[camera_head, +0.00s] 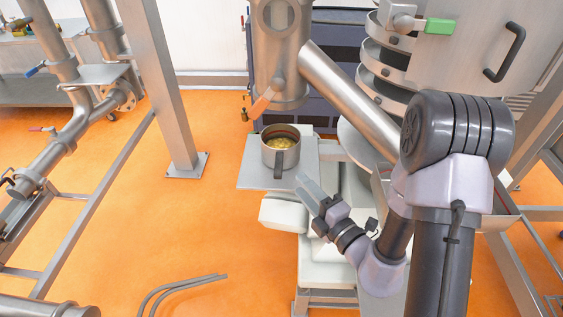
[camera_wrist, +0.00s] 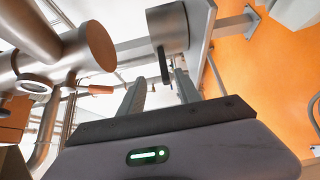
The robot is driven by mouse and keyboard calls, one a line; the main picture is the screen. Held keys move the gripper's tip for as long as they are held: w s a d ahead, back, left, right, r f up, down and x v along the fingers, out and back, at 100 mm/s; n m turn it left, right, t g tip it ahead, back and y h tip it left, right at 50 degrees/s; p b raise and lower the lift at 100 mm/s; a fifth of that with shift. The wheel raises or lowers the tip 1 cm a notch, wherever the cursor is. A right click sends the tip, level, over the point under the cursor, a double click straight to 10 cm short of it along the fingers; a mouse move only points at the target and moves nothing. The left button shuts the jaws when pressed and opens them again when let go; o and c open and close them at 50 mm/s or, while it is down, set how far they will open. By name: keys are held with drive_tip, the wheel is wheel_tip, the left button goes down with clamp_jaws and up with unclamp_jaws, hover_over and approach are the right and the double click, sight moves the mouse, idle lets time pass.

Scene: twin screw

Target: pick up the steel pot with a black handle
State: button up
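The steel pot (camera_head: 292,158) stands upright on a metal plate (camera_head: 252,177) in the middle of the head view, with yellowish contents inside. Its dark handle (camera_head: 278,166) is on the side facing the camera. In the wrist view the pot (camera_wrist: 170,28) is at the top centre, and its black handle (camera_wrist: 163,65) shows beyond the fingers, roughly in line with the gap between them. My gripper (camera_head: 309,187) is right of and nearer than the pot, apart from it. In the wrist view my gripper (camera_wrist: 160,82) has its fingers spread with nothing between them.
A vertical steel pipe (camera_head: 279,60) with an orange-handled valve (camera_head: 263,103) hangs just behind and above the pot. A slanted steel tube (camera_head: 350,100) runs to its right. A steel post (camera_head: 165,90) stands on the left. Orange floor (camera_head: 200,230) is open left of the plate.

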sight(282, 163)
drive_tip(key=b+x, duration=0.1)
drive_tip(key=x, duration=0.6)
drive_tip(key=b+x, duration=0.1)
drive_tip(key=x, duration=0.2)
drive_tip(key=shift+w+a+f+b, duration=0.15)
drive_tip(key=shift+w+f+b, duration=0.15)
drive_tip(key=shift+f, duration=0.05)
clamp_jaws()
idle(0.8)
